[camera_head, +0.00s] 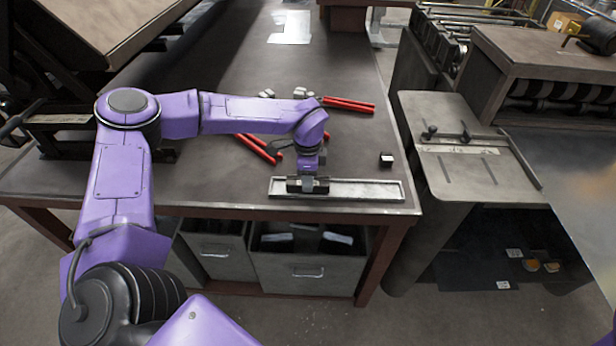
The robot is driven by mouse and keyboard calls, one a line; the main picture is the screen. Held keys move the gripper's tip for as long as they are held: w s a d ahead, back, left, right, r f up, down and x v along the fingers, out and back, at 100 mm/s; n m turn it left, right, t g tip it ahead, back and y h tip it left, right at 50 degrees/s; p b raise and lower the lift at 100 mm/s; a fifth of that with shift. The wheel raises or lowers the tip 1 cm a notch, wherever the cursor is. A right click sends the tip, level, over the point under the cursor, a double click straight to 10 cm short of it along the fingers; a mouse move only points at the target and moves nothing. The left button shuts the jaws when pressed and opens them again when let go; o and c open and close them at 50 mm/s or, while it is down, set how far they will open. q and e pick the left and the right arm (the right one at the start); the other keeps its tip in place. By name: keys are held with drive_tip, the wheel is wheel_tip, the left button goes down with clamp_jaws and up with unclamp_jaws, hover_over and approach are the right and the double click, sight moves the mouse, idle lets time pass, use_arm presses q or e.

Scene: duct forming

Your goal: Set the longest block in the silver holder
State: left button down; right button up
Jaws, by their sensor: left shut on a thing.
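The silver holder (368,190) is a long shallow tray lying along the front edge of the dark table. My left gripper (308,185) points down over the left part of the holder. It is shut on a dark block (293,185), which lies lengthwise along the holder and shows on both sides of the fingers. The block is in or just above the holder; I cannot tell if it touches the bottom. A small black block with a pale top (386,159) stands on the table behind the holder's right end. My right gripper is not in view.
Red-handled tools lie on the table (230,195), one set behind my left wrist (350,106) and one to its left (262,150). Small pale pieces (300,92) sit behind my forearm. Grey drawers (305,272) are under the table. A side bench (465,165) stands at right.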

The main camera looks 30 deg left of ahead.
use_arm(q)
drive_tip(key=c, duration=0.6)
unclamp_jaws()
wheel_tip(320, 180, up, 11)
drive_tip(key=b, duration=0.2)
drive_tip(key=shift+f+b, duration=0.2)
drive_tip(key=shift+b, duration=0.1)
